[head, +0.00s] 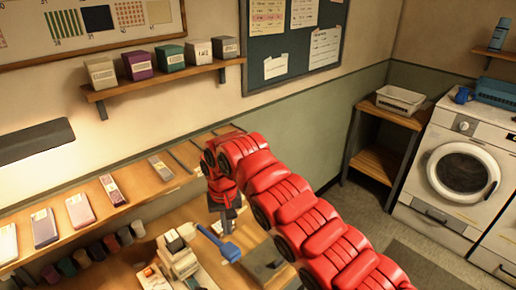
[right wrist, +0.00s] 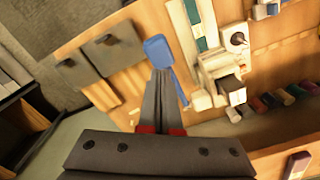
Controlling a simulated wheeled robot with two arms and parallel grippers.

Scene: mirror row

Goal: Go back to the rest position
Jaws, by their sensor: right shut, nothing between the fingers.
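My right arm (head: 300,215) is red and reaches in from the lower right of the head view. Its dark right gripper (head: 225,217) points down over the wooden worktop. In the right wrist view the two grey fingers of this gripper (right wrist: 162,75) lie together, shut, with nothing held. Beyond the fingertips is a blue tool with a flat head (right wrist: 158,49) and a handle partly hidden behind the fingers. The blue tool (head: 230,251) also shows just below the gripper in the head view. I cannot tell the gap between them. My left gripper is not in view.
A pale machine (head: 180,257) stands on the worktop left of the gripper. A narrow ledge with flat boxes (head: 80,210) runs along the wall, and a shelf (head: 165,78) with several small boxes hangs above. A washing machine (head: 462,175) and side table (head: 378,165) stand right, beside open floor.

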